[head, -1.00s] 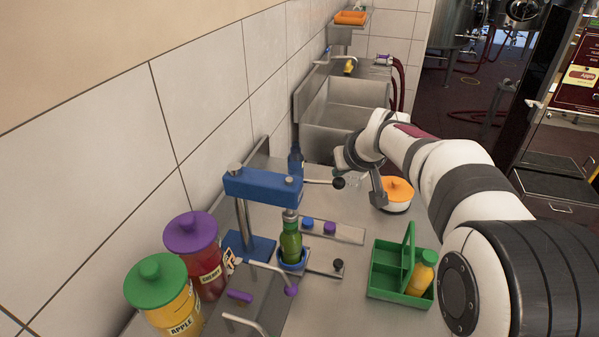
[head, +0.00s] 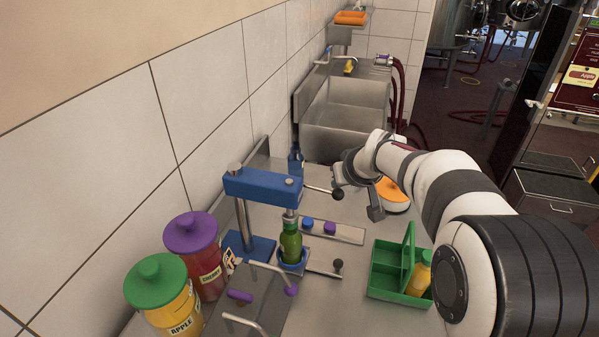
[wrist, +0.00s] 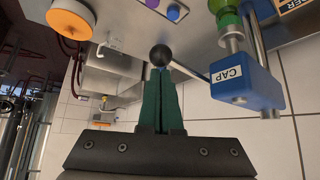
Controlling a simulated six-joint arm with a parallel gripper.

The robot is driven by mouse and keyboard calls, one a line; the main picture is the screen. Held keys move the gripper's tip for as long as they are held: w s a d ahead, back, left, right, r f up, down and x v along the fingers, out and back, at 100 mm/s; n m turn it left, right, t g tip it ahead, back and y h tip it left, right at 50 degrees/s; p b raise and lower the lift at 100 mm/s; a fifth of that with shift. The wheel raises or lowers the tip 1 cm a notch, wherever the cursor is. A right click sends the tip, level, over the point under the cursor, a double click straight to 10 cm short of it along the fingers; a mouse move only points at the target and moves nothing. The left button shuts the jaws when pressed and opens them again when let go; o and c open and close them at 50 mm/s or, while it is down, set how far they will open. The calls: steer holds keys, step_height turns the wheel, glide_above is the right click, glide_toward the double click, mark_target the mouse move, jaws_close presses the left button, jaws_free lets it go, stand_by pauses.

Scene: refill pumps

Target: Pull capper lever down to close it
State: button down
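The blue capper (head: 262,187) stands over a green bottle (head: 290,243) held upright in a blue ring. Its lever ends in a black ball knob (head: 338,194) and slopes slightly down to the right. In the wrist view the capper head (wrist: 245,85) bears the word CAP, and the knob (wrist: 161,55) is at the fingertips. My gripper (wrist: 161,72) has its two green fingers together, with the knob at their tips rather than between them. Whether they touch it I cannot tell.
A green caddy (head: 385,270) with a yellow bottle stands at the right. An orange-lidded container (head: 393,192) is behind my gripper. A plate (head: 345,233) with blue and purple caps lies right of the bottle. Juice jars (head: 170,295) stand front left.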

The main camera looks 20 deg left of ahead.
steer(key=shift+f, duration=0.15)
steer(key=shift+s+a+f, duration=0.1)
steer(key=shift+a+f, duration=0.05)
steer(key=shift+f, duration=0.65)
steer(key=d+r, duration=0.3)
steer(key=r, duration=1.1)
steer(key=shift+r, duration=0.1)
